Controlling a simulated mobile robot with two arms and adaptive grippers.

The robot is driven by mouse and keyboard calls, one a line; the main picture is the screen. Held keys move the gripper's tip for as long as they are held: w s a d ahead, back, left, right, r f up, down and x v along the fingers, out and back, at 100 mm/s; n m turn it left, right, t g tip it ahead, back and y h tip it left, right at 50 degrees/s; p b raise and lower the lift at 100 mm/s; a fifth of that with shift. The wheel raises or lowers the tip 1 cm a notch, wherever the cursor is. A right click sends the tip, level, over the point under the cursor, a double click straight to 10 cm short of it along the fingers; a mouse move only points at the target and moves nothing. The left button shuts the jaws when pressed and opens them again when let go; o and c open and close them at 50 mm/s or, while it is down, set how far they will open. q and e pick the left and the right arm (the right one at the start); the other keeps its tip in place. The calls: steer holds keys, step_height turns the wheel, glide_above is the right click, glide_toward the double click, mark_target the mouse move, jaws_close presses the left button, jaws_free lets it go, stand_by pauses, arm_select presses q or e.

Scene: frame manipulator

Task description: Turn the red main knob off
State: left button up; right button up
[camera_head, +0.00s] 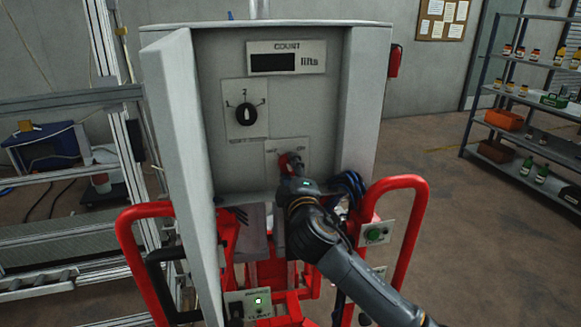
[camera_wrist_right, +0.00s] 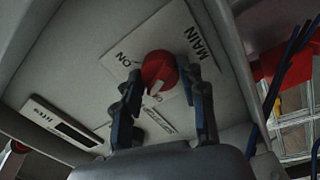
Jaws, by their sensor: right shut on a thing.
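The red main knob (camera_head: 290,161) sits on a pale label plate at the lower right of the cabinet's inner panel. In the right wrist view the red knob (camera_wrist_right: 160,68) shows between the two fingers, with a white mark on its side. The words MAIN and ON show on the plate (camera_wrist_right: 180,38) around it. My right gripper (camera_wrist_right: 162,82) is shut on the knob, one finger on each side. In the head view the right gripper (camera_head: 291,172) reaches the knob from below and partly hides it. My left gripper is in no view.
A black selector knob (camera_head: 246,113) and a COUNT display (camera_head: 286,58) are above. The open cabinet door (camera_head: 184,150) stands at left. Red handle bars (camera_head: 408,225) flank the cabinet, with a green button (camera_head: 374,234) at right. Shelves (camera_head: 530,95) stand far right.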

steer(key=shift+n+p, duration=0.6)
steer(key=shift+n, duration=1.2)
steer(key=o, duration=1.2)
steer(key=shift+c, duration=0.2)
steer(key=s+d, duration=0.2)
steer(key=s, duration=0.9)
steer(key=shift+s+d+f, duration=0.15)
steer(key=shift+s+f, duration=0.2)
